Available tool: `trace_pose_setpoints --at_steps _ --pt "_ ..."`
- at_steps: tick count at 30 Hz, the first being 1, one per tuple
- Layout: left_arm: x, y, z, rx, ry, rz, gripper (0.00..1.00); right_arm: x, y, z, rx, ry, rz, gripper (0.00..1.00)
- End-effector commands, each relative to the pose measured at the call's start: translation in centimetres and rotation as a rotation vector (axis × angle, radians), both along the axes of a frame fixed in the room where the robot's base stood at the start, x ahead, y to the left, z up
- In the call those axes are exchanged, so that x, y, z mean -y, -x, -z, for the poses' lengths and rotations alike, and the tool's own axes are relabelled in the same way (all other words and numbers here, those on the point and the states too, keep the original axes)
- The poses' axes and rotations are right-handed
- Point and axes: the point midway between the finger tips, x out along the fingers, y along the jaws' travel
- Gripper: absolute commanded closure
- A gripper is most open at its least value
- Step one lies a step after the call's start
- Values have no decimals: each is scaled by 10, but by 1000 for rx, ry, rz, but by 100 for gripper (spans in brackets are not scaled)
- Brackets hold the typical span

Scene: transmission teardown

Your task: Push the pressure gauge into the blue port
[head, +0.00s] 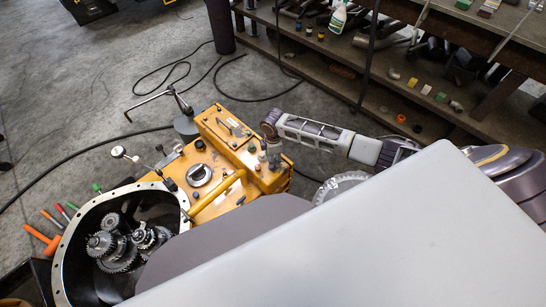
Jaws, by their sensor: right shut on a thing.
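My right gripper (271,160) reaches in from the right in the head view, with its fingers pointing down over the right end of the yellow unit (228,150). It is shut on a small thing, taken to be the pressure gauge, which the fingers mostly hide. I cannot tell whether it touches the unit's top. Small fittings stand on the unit around the fingertips. The blue port cannot be made out; the gripper may cover it. My left gripper is not in view.
An open gear housing (68,262) with several gears (118,248) lies at lower left. A yellow bar (218,196) and a round dial (198,175) are on the unit. Black cables (195,68) cross the floor. A cluttered shelf (335,70) stands behind. A large pale surface hides the lower right.

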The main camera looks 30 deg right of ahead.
Motion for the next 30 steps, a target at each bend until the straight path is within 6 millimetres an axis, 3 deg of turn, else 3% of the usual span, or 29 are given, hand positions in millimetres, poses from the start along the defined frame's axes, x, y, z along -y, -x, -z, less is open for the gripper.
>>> trace_pose_setpoints --at_steps 30 --pt "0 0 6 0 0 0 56 -1 0 16 0 -1 0 86"
